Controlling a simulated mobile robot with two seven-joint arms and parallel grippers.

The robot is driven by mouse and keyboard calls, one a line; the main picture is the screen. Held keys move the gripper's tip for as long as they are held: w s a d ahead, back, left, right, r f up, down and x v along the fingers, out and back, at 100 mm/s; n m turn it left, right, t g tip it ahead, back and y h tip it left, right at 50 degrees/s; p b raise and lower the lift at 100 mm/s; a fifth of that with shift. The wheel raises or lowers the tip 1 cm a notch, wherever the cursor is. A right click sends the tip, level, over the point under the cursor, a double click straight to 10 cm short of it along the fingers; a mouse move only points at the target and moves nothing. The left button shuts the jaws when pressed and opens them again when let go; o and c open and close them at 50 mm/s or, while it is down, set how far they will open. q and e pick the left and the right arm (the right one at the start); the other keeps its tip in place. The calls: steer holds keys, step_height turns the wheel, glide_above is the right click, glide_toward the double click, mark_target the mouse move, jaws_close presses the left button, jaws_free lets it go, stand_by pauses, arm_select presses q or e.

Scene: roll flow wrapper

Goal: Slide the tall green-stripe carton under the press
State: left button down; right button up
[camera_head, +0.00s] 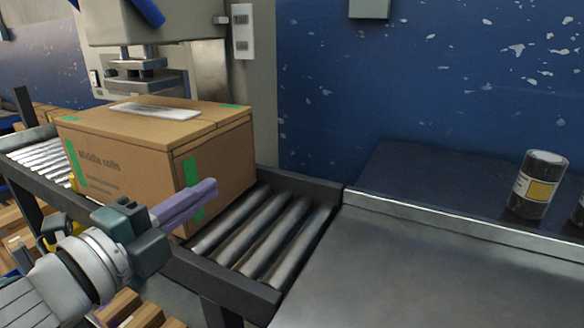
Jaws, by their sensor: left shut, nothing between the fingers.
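The carton (120,155), brown with green tape stripes and the print "Middle rolls", sits upright on the roller conveyor (262,235). A white label lies on its top. The press (140,65) stands behind it, with its metal head above the level of the carton's far top edge; I cannot tell how far the carton is beneath it. My left gripper (208,188), with purple fingers, is shut and empty in front of the carton's right-hand side. I cannot tell whether the fingers touch the carton. My right gripper is not in view.
Bare rollers lie right of the carton, up to a grey metal table (430,270) with a clear surface. A dark can with a yellow label (537,185) stands at the right on the dark ledge. A blue wall (420,80) closes the back. Brown boxes lie below the conveyor.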

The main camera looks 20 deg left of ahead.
mark_target(188, 171)
arm_select(q)
steer(key=w, duration=0.3)
steer(key=shift+w, duration=0.3)
steer(key=shift+w+a, duration=0.15)
steer(key=shift+a, duration=0.5)
steer(key=shift+w+a, duration=0.15)
steer(key=shift+a, duration=0.45)
steer(key=shift+w+a, duration=0.15)
steer(key=shift+a, duration=0.4)
steer(key=shift+b, duration=0.3)
steer(key=a, duration=0.1)
steer(key=w+a+b, duration=0.1)
steer(key=a, duration=0.1)
steer(key=shift+f, duration=0.15)
steer(key=shift+a, duration=0.1)
